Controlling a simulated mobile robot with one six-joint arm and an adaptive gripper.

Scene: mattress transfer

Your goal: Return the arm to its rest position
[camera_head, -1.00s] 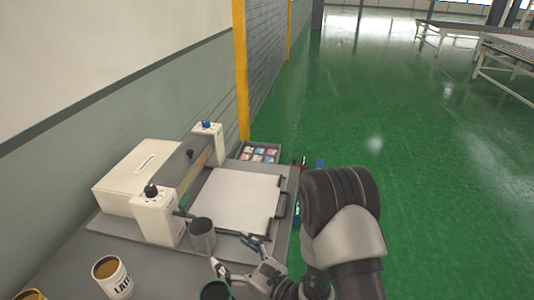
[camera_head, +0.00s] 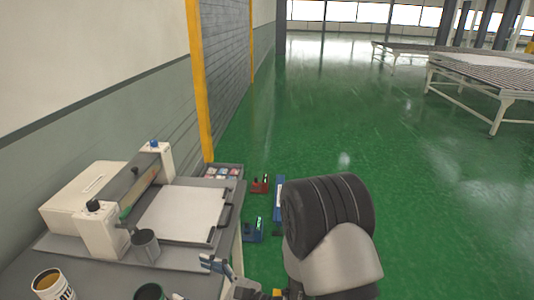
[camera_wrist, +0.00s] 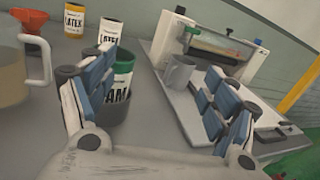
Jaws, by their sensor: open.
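My arm rises at the lower right of the head view, with its dark joint and grey link in front of the floor. My gripper (camera_head: 192,279) is low in that view, near the table's right edge, and only partly visible. In the wrist view my gripper (camera_wrist: 160,72) shows two blue-padded fingers spread apart with nothing held between them.
The grey table (camera_head: 100,277) carries a white machine (camera_head: 85,195) with a flat tray (camera_head: 180,212). The mug (camera_head: 146,246) and an open can (camera_head: 50,283) stand in front. Red and blue tools (camera_head: 260,185) lie right of the table. Green floor (camera_head: 330,120) is open beyond.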

